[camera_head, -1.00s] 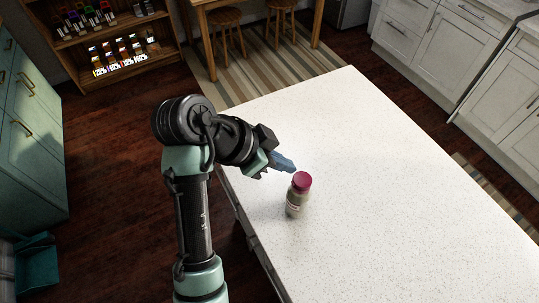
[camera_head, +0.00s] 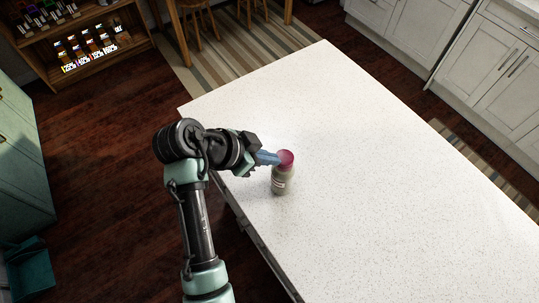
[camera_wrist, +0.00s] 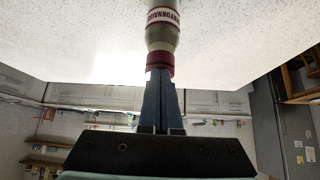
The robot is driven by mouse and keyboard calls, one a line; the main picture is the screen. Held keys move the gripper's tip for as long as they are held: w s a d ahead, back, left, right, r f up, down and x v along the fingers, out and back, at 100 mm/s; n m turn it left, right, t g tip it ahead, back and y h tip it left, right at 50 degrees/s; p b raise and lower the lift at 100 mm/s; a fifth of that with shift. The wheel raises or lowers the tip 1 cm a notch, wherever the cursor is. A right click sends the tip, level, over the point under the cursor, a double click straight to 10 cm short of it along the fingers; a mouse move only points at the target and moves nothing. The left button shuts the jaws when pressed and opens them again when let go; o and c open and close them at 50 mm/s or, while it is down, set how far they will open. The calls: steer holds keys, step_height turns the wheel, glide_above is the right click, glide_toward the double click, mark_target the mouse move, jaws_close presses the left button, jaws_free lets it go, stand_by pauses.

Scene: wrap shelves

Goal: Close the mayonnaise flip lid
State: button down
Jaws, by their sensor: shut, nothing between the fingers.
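The mayonnaise bottle (camera_head: 280,184) stands upright on the white countertop, with a dark red lid (camera_head: 287,158) on top. In the wrist view the bottle (camera_wrist: 162,35) appears upside down, with its label partly visible and the red lid (camera_wrist: 160,58) at the fingertips. My gripper (camera_head: 278,158) is shut and empty, its blue fingers pointing right at the lid's left side. In the wrist view its fingertips (camera_wrist: 160,72) overlap the lid's edge and look to be touching it or very close. The lid looks down on the bottle; I cannot make out a raised flap.
The speckled white countertop (camera_head: 380,180) is otherwise clear around the bottle. Its left edge runs beneath my arm. White cabinets (camera_head: 480,55) stand at the right, a wooden shelf (camera_head: 85,45) with small goods at the back left, and stools at the back.

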steer(key=shift+s+a+f+t+h+b, duration=0.15)
steer(key=shift+f+h+b, duration=0.15)
steer(key=shift+f+b, duration=0.15)
steer(key=shift+s+a+f+t+h+b, duration=0.15)
steer(key=shift+f+h+b, duration=0.15)
steer(key=shift+b, duration=0.2)
